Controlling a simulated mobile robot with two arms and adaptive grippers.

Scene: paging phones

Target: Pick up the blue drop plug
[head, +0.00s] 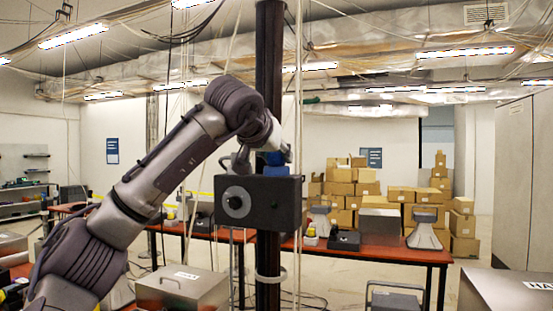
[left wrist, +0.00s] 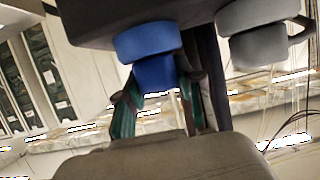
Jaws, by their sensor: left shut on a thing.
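The blue drop plug (left wrist: 147,41) is a short round blue piece with a narrower blue part, and it sits against a dark box (left wrist: 90,15) in the left wrist view. My left gripper (left wrist: 157,78) is shut on its narrower part, one finger on each side. In the head view my left arm reaches to the top of the same black box (head: 268,205), which is on a dark post. Some blue of the plug (head: 275,171) shows just above the box. The fingertips are largely hidden there. My right gripper is not in view.
A grey round piece (left wrist: 258,32) is beside the blue plug on the dark box. Red-topped tables (head: 390,252) with devices, stacked cartons (head: 400,194) and a metal case (head: 182,289) stand around. Cables hang near the post.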

